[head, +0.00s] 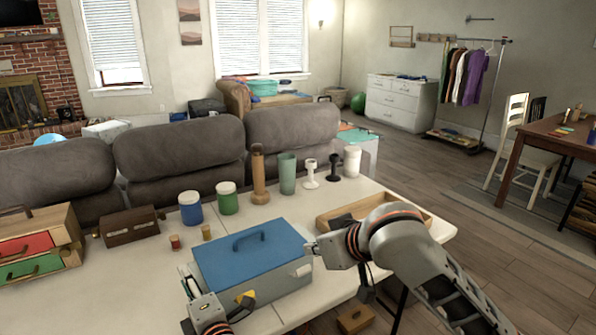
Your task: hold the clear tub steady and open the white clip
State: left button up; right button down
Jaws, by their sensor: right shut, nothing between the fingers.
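A box-like tub (285,283) with a pale grey body, a blue lid and a blue carry handle stands on the white table in the head view. Its walls do not look clear here. My right gripper (312,248) is shut and empty at the tub's right edge, near the lid's rim.
Blue (190,210) and green (228,200) jars, a wooden mill (258,175), a green cup (287,174) and other items line the table's back. A brown case (130,227) and small drawers (38,244) stand left. A wooden tray (415,217) lies right, partly behind my right arm.

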dwell(0.3)
pick_arm(q)
jog(key=o, duration=0.5)
jog(key=shift+o, duration=0.2)
jog(key=shift+s+d, duration=0.1)
